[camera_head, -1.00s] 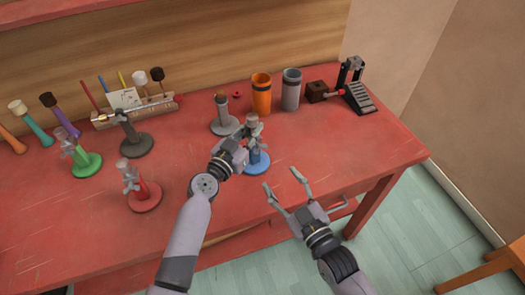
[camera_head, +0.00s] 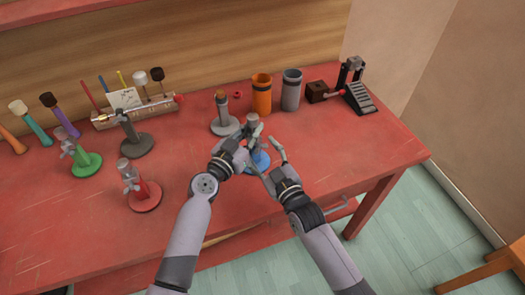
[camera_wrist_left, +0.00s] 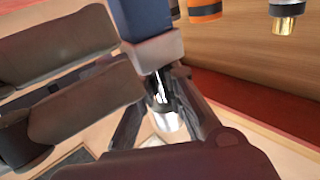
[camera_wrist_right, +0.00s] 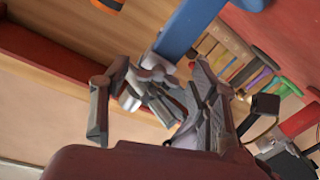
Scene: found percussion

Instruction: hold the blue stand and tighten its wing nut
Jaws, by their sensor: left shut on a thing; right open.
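The blue stand (camera_head: 261,164) stands on the red table, its round base partly hidden by my grippers.
A red stand (camera_head: 147,196), a green stand (camera_head: 88,166) and dark grey stands stand to the left. An orange tin (camera_head: 261,95), a grey tin (camera_head: 291,92) and a pedal (camera_head: 357,95) are behind and right. The table's right front is clear.

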